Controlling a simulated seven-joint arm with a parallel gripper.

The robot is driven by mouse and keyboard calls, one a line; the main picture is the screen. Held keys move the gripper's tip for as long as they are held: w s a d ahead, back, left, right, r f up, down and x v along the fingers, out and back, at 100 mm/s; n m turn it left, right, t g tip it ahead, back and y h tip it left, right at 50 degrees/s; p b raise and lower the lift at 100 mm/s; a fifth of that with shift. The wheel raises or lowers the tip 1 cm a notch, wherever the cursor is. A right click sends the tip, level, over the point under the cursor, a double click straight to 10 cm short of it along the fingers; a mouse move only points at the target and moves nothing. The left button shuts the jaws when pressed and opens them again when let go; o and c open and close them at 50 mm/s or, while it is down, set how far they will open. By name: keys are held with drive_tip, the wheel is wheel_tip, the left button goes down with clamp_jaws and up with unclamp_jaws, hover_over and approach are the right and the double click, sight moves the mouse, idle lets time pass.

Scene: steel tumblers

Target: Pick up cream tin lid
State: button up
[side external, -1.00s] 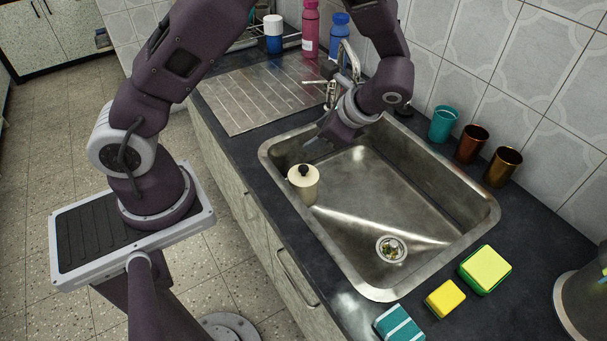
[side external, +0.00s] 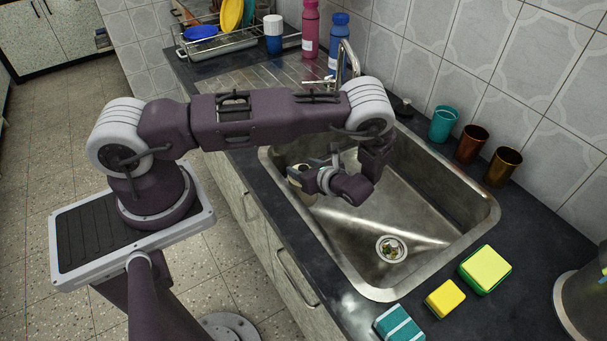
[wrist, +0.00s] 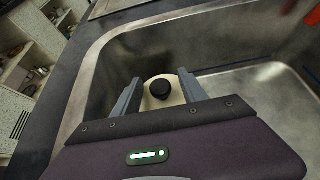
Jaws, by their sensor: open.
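The cream tin lid (wrist: 174,95) has a black knob (wrist: 160,89) on top and shows between my two fingers in the wrist view. In the side external view the cream tin (side external: 294,171) stands in the left part of the sink, mostly hidden behind my gripper. My gripper (wrist: 158,92) is open, with one finger on each side of the lid. I cannot tell whether the fingers touch it. The tin's lower part is hidden in both views.
The steel sink (side external: 440,268) surrounds the tin, its left wall close by. Three tumblers, teal (side external: 443,124), brown (side external: 472,144) and bronze (side external: 503,167), stand behind the sink. Sponges (side external: 485,269) lie on the front counter. The tap (side external: 345,62) rises at the back.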

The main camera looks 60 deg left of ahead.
clamp_jaws()
drive_tip(key=shift+r, duration=0.15)
